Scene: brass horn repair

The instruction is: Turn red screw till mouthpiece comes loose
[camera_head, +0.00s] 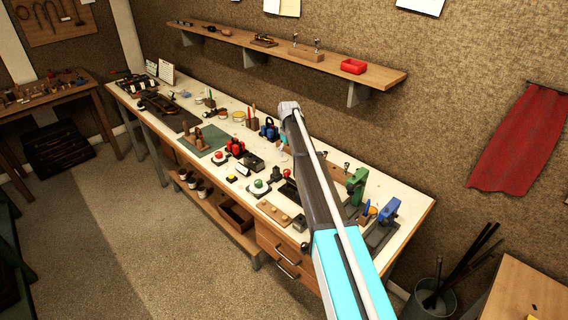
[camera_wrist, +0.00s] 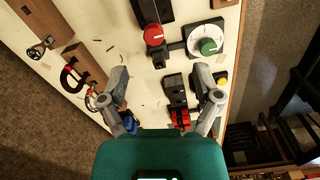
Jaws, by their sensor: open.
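I cannot tell for sure which red part is the screw, and I cannot make out a mouthpiece. A round red knob (camera_wrist: 152,37) tops a dark block ahead of my gripper (camera_wrist: 160,82) in the wrist view; it also shows in the head view (camera_head: 286,173). A red clamp-like device (camera_wrist: 180,119) lies low between my fingers; it also shows in the head view (camera_head: 235,148). My gripper is open and empty above the bench, its fingers spread wide. In the head view my arm hides part of the bench and the gripper is not clearly seen.
A green knob on a white dial (camera_wrist: 208,46), a black box (camera_wrist: 175,88) and a yellow button (camera_wrist: 222,80) stand close by. A blue device (camera_head: 269,130) is near the back. A shelf (camera_head: 300,58) hangs above the bench. The floor in front (camera_head: 140,230) is clear.

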